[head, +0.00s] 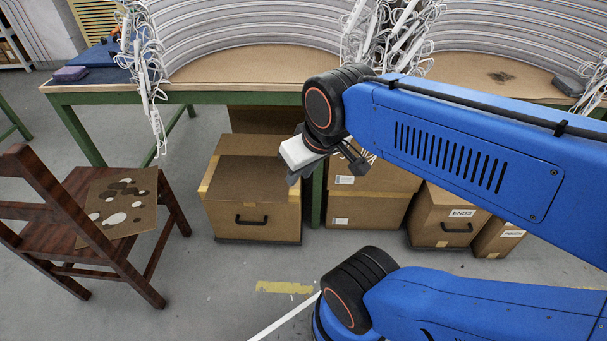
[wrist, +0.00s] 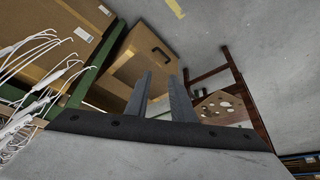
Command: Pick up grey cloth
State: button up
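I cannot clearly make out a grey cloth. A small grey folded-looking piece (head: 569,85) lies near the right end of the workbench; I cannot tell if it is cloth. A purple-grey block-like piece (head: 71,73) lies at the bench's left end, near dark blue material. My gripper (head: 297,174) hangs in front of the bench edge, above and beside a cardboard box, well apart from both pieces. The wrist view shows its two fingers (wrist: 161,76) apart with nothing between them. Neither grey piece shows in the wrist view.
The workbench (head: 240,70) has a green frame and carries curved tubes and hanging white cables (head: 145,70). Cardboard boxes (head: 252,215) stand below it. A wooden chair (head: 60,240) with a spotted board stands at left. Grey floor is open in front.

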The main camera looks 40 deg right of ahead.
aim_at(568, 86)
jog(key=z, duration=2.5)
